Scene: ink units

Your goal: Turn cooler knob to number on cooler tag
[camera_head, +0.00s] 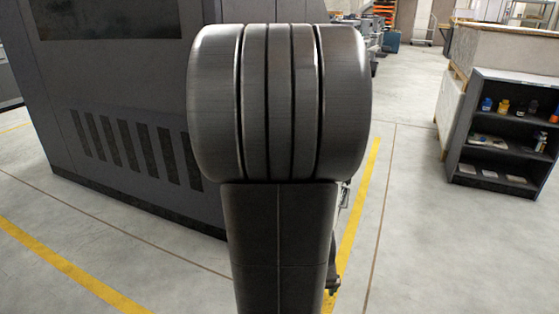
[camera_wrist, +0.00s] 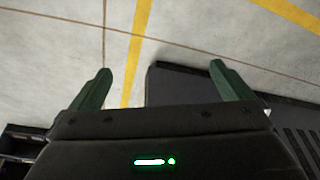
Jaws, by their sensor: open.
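No cooler, knob or tag can be made out in either view. My gripper (camera_wrist: 156,86) shows in the wrist view, with its two green fingers spread wide apart and nothing between them. Behind the fingers lie the floor and part of a dark machine. In the head view my own arm fills the middle and hides what is behind it; the gripper's fingers cannot be seen clearly there.
A large dark grey machine with vent slots (camera_head: 110,120) stands at the left. A dark shelf unit (camera_head: 480,125) with small bottles stands at the right. Yellow lines (camera_head: 65,262) mark the floor. Open floor (camera_head: 420,240) lies at the right front.

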